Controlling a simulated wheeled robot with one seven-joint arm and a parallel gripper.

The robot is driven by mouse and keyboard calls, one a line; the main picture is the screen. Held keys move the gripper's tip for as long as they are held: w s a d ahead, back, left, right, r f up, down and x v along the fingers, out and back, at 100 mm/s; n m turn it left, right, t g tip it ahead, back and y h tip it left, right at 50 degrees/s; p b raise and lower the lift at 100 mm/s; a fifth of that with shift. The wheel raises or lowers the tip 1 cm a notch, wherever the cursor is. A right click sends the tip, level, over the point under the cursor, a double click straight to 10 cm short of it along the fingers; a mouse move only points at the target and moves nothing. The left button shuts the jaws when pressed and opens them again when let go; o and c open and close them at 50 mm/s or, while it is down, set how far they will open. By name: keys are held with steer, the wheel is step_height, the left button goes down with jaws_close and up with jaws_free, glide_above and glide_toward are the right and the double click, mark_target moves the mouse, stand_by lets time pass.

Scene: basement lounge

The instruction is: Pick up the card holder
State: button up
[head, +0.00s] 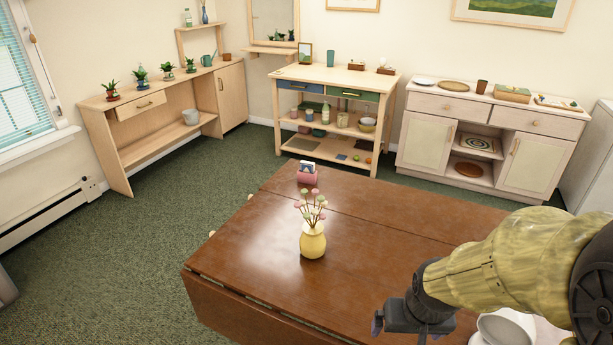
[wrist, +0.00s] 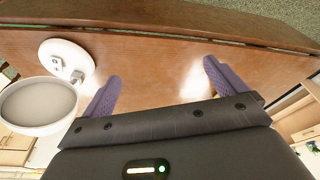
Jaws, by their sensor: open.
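The card holder (head: 307,177) is a small pink holder with cards standing in it. It sits near the far left corner of the brown wooden table (head: 365,225) in the head view. My gripper (head: 405,328) is low at the right of the head view, over the near part of the table and well apart from the card holder. In the wrist view my gripper (wrist: 161,74) is open, with two purple fingers spread and nothing between them. The card holder does not show in the wrist view.
A yellow vase (head: 313,241) with flowers stands on the table between the card holder and the near edge. A white lamp-like object (wrist: 68,58) stands beside my gripper in the wrist view. The table's middle right is clear. Shelves and cabinets line the far walls.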

steer(key=w+p+v, duration=0.2)
steer(key=p+v, duration=0.8)
steer(key=v, duration=0.1)
steer(key=shift+w+r, duration=0.25)
steer(key=shift+r, duration=0.05)
steer(key=shift+c, duration=0.3)
